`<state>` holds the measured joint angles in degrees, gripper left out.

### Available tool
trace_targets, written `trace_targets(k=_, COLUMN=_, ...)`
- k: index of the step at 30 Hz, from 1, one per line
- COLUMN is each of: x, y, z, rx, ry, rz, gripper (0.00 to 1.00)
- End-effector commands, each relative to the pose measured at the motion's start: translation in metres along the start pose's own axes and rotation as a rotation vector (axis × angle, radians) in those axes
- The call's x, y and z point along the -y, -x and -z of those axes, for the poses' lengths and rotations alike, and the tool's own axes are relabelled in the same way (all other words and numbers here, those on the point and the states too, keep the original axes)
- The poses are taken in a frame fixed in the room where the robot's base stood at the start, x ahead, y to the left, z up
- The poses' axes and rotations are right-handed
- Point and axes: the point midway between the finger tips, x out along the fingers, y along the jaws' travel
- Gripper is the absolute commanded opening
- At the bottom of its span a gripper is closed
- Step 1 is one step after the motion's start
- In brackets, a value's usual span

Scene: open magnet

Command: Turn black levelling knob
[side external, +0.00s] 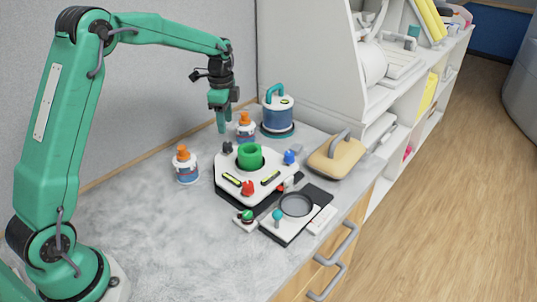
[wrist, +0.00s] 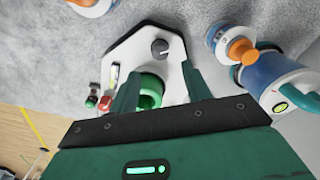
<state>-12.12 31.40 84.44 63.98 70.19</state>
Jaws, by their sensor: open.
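The black levelling knob (side external: 227,147) stands on the back-left corner of a white device (side external: 262,186) with a dark base. In the wrist view the knob (wrist: 160,47) has a pale mark on its face and lies just beyond my fingertips, roughly between them in the picture. My gripper (side external: 222,128) is open and empty, pointing down above the bench near the knob. It also shows in the wrist view (wrist: 162,66), apart from the knob. The device also has a green cylinder (side external: 250,156), a red knob (side external: 248,188) and a blue knob (side external: 289,157).
Orange-capped bottles stand behind (side external: 245,128) and left (side external: 186,168) of the device. A blue canister (side external: 279,112) is behind it, a tan handled block (side external: 335,158) to its right. A black plate with a ring (side external: 296,206) lies in front. The bench's left front is clear.

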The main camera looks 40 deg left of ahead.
Motion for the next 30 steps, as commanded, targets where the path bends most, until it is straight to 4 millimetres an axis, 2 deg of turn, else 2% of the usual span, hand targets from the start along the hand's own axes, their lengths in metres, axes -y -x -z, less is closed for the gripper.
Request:
trace_targets(k=11, x=0.000, y=-0.009, z=0.000, rx=0.001, ry=-0.001, rz=-0.002, gripper=0.48)
trace_targets(k=24, x=0.000, y=-0.058, z=0.000, rx=0.001, ry=0.000, rz=-0.004, gripper=0.48)
trace_targets(k=30, x=0.000, y=-0.074, z=0.000, rx=0.001, ry=0.000, rz=-0.002, gripper=0.48)
